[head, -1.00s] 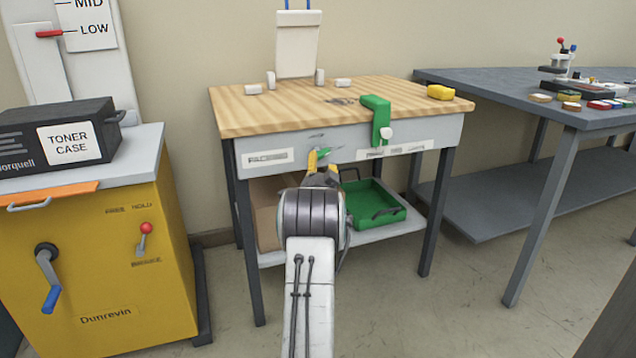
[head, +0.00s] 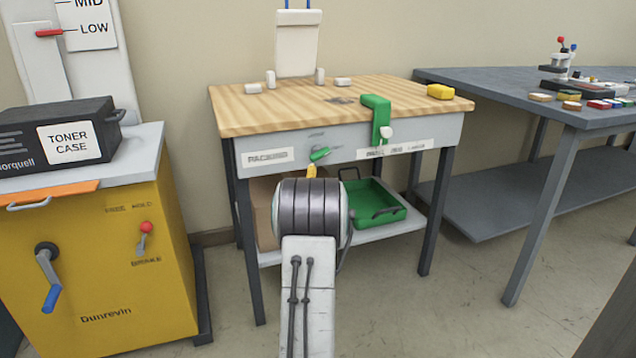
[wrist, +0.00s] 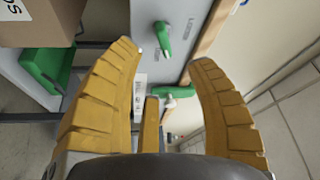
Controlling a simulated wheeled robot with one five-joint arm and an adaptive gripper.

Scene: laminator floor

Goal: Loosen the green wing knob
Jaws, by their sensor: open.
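The green wing knob (head: 319,155) is on the grey front panel of the packing bench (head: 228,122), just right of the left label. In the wrist view the knob (wrist: 162,38) shows just beyond and between my fingertips, and I cannot tell whether they touch it. My gripper (wrist: 165,54) is open, with a yellow finger on each side and nothing held. In the head view only a bit of yellow finger shows below the knob. My wrist hides the rest.
A green clamp (head: 376,105) with a white knob grips the bench's front edge. A green tray (head: 395,213) and a cardboard box (head: 264,190) are on the lower shelf. A yellow cabinet (head: 120,270) stands left and a grey table (head: 480,77) right.

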